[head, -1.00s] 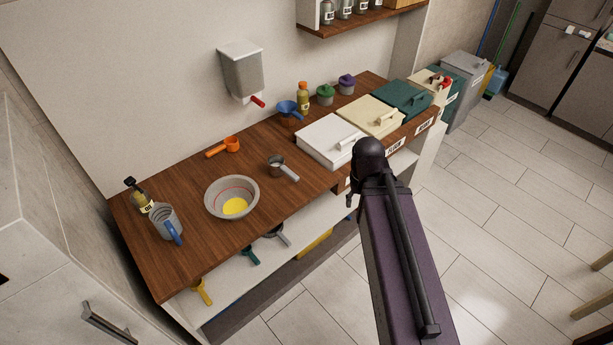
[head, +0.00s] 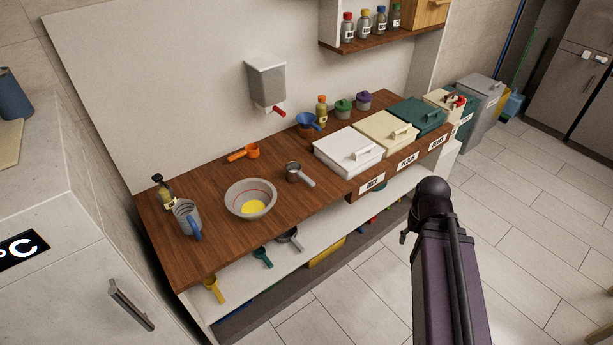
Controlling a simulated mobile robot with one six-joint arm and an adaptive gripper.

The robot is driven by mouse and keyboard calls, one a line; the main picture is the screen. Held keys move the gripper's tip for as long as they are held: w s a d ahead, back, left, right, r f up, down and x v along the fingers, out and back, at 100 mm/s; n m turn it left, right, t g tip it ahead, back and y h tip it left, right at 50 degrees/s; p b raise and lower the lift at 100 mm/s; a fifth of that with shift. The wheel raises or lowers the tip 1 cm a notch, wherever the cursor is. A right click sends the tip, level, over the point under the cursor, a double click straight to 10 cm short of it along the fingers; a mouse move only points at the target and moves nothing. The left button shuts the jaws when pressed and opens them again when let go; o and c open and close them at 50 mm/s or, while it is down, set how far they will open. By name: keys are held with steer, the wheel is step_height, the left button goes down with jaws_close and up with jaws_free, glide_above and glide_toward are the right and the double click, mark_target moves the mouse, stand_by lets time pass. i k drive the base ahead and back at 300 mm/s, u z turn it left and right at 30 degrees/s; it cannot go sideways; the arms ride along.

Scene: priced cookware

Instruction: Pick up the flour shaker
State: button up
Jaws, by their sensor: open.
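No label that I can read marks a flour shaker, so I cannot tell which thing it is. Two small lidded jars stand at the back of the wooden counter (head: 220,238): a green-lidded jar (head: 343,109) and a purple-lidded jar (head: 363,101). Left of them is an orange-topped bottle (head: 321,110). Higher up, several small bottles with coloured caps (head: 364,24) stand on a wall shelf. My dark arm rises at the lower right, over the floor in front of the counter. My gripper itself does not show.
A grey bowl (head: 250,199) with yellow contents, a measuring jug (head: 187,218), a metal cup with a handle (head: 297,173) and an orange scoop (head: 243,153) are on the counter. Lidded bins (head: 348,150) line its right part. A dispenser (head: 266,84) hangs above. The floor at right is clear.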

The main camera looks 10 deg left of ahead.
mark_target(294, 174)
steer(key=u, duration=0.1)
steer(key=i, duration=1.15)
steer(key=z, duration=0.1)
